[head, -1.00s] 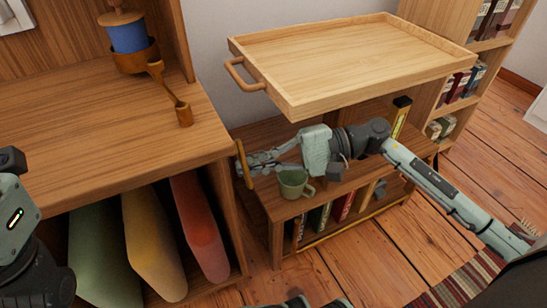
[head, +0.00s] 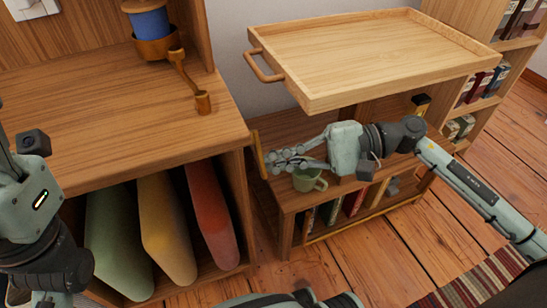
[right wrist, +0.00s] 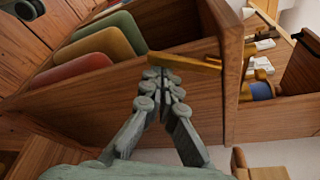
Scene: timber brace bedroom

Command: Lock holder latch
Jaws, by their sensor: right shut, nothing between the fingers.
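The holder latch appears to be a thin yellow-orange bar (head: 259,154) on the right side panel of the wooden holder (head: 234,190), standing nearly upright in the head view. In the right wrist view the bar (right wrist: 188,62) crosses just beyond my fingertips. My right gripper (head: 271,160) is shut and empty, its tips very close to the bar; I cannot tell whether they touch. It also shows in the right wrist view (right wrist: 161,78). The holder contains green (head: 118,240), yellow (head: 165,230) and red (head: 210,215) slabs. My left arm enters at left, with its fingers not visible.
A green mug (head: 307,181) stands on the low shelf (head: 290,205) close beneath my right gripper. A blue spool (head: 150,22) with a crank is on the holder's top.

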